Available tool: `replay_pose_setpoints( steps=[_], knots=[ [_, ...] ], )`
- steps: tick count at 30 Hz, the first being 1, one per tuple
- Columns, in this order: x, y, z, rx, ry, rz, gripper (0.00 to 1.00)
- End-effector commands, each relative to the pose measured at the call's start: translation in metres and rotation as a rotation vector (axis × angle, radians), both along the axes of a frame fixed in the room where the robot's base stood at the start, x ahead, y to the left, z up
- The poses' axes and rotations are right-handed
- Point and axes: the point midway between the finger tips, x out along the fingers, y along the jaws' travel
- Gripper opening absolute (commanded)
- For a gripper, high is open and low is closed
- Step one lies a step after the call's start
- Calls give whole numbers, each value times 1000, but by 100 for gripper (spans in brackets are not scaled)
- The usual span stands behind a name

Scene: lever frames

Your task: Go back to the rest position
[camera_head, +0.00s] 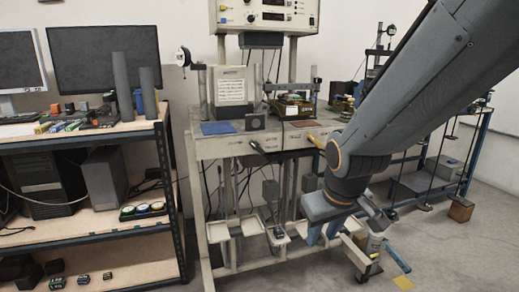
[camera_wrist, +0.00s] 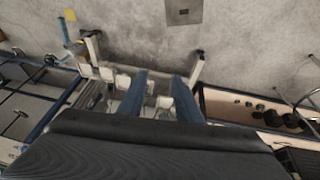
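My gripper (camera_head: 323,236) hangs at the end of my arm, which reaches in from the upper right in the head view. It is in front of the lower right part of the grey lever frame (camera_head: 200,150). In the wrist view, the two blue fingers of my gripper (camera_wrist: 159,76) stand apart with nothing visible between them. Two lever handles stick out at the frame's front edge, a dark one (camera_head: 257,147) and a yellow-tipped one (camera_head: 316,141). My arm hides part of the frame's right side.
A shelf (camera_head: 90,137) with monitors and small parts stands at the left. A blue bar (camera_head: 398,256) juts out low, right of my gripper, near a yellow floor patch (camera_head: 403,283). Another frame (camera_head: 478,150) stands at the far right. Bare floor (camera_head: 470,260) lies at the lower right.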

Motion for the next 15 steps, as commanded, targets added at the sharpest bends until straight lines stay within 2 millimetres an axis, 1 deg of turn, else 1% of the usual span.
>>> replay_pose_setpoints(
  steps=[1,3,5,6,12,13,15],
  knots=[
    [-19,6,0,9,48,-13,31],
    [-44,12,-1,21,118,-38,31],
    [-64,16,-1,30,174,-54,31],
    [-77,19,0,34,210,-64,31],
    [-136,32,4,52,371,-106,31],
    [-145,34,5,55,395,-112,31],
    [-142,27,12,52,390,-129,31]
  ],
)
